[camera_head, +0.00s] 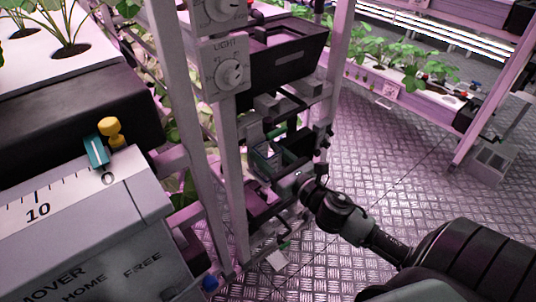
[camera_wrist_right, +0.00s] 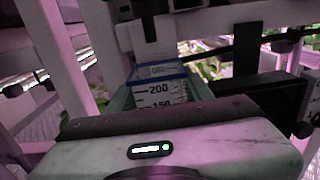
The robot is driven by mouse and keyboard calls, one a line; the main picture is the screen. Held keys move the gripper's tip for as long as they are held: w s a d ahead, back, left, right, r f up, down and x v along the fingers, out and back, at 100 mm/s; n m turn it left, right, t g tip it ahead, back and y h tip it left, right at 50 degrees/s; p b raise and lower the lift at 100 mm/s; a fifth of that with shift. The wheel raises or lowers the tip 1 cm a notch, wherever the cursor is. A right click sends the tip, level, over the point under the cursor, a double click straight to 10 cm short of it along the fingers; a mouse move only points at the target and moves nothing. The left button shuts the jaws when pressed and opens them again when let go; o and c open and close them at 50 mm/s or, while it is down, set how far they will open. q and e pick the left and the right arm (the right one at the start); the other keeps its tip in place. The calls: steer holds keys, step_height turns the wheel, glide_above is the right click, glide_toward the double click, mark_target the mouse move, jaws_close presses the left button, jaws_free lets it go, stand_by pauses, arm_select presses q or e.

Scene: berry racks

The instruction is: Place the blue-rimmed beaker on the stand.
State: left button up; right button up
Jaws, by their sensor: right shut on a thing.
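The clear beaker with a blue rim (camera_wrist_right: 157,94) shows at the centre of the right wrist view, with printed marks of 200 and 150. My right gripper (camera_wrist_right: 155,120) is shut on it, and the gripper body hides the beaker's lower part. In the head view my right gripper (camera_head: 285,180) reaches in from the right to the rack, and the beaker (camera_head: 266,154) shows only in small part among dark parts. I cannot tell for certain which part is the stand, or whether the beaker touches it. My left gripper is not in view.
Pale rack posts (camera_head: 229,160) stand just left of my right gripper. A black bin (camera_head: 290,55) sits above it. A grey panel with a scale (camera_head: 60,215) and a teal pointer (camera_head: 96,150) fills the lower left. The metal floor (camera_head: 390,150) is largely clear.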

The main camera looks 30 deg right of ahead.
steer(key=shift+f, duration=0.1)
steer(key=o, duration=1.3)
